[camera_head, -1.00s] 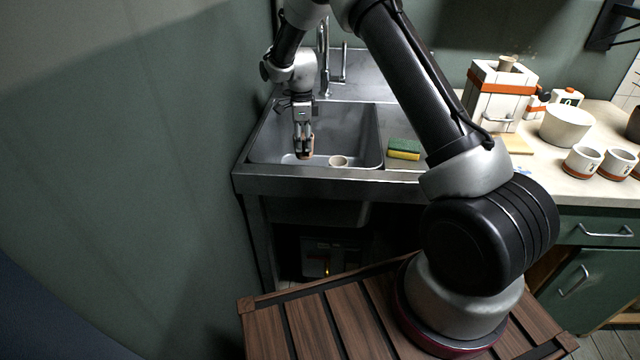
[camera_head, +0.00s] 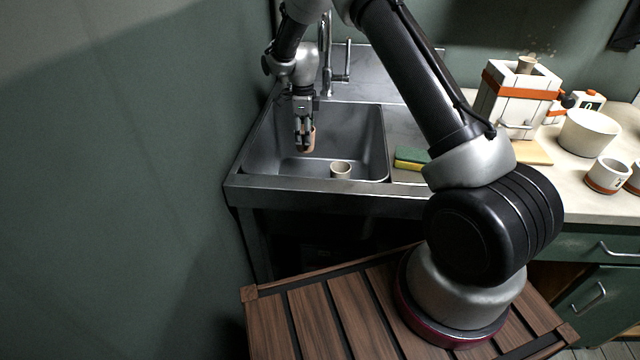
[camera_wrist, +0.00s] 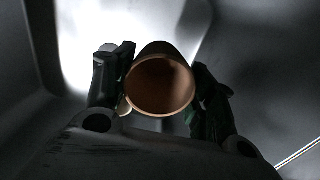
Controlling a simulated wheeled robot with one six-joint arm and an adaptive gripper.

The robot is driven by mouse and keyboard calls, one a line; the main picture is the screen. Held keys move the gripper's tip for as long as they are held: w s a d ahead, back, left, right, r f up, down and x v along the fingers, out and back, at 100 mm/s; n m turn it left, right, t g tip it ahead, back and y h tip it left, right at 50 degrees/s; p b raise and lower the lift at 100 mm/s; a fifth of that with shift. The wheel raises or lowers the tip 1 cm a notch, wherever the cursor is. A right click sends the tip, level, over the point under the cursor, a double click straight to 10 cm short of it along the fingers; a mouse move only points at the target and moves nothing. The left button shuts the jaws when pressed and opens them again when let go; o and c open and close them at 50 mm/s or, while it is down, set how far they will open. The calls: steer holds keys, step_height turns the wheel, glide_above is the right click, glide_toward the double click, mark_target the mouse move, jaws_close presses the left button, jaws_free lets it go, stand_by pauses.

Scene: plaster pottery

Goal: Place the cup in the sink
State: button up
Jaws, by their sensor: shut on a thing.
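My gripper (camera_head: 305,132) is over the left part of the metal sink (camera_head: 266,152). It is shut on a small brown cup (camera_head: 309,141), whose lower end hangs inside the basin outline. I cannot tell whether it touches the bottom. In the wrist view the cup (camera_wrist: 160,88) sits between the two dark fingers, its round opening and terracotta inside facing the camera.
A tall faucet (camera_head: 327,70) stands behind the basin. A green and yellow sponge (camera_head: 411,158) lies on the ledge to the right. On the counter are a white box (camera_head: 514,98) with an orange band, a white bowl (camera_head: 588,133) and white cups (camera_head: 607,175).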

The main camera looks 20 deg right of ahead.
mark_target(305, 147)
steer(key=f, duration=0.6)
steer(key=shift+w+d+f, duration=0.1)
steer(key=shift+w, duration=0.1)
steer(key=shift+f, duration=1.85)
steer(key=o, duration=1.1)
steer(key=shift+f, duration=0.15)
step_height(305, 147, up, 12)
steer(key=shift+r, duration=0.15)
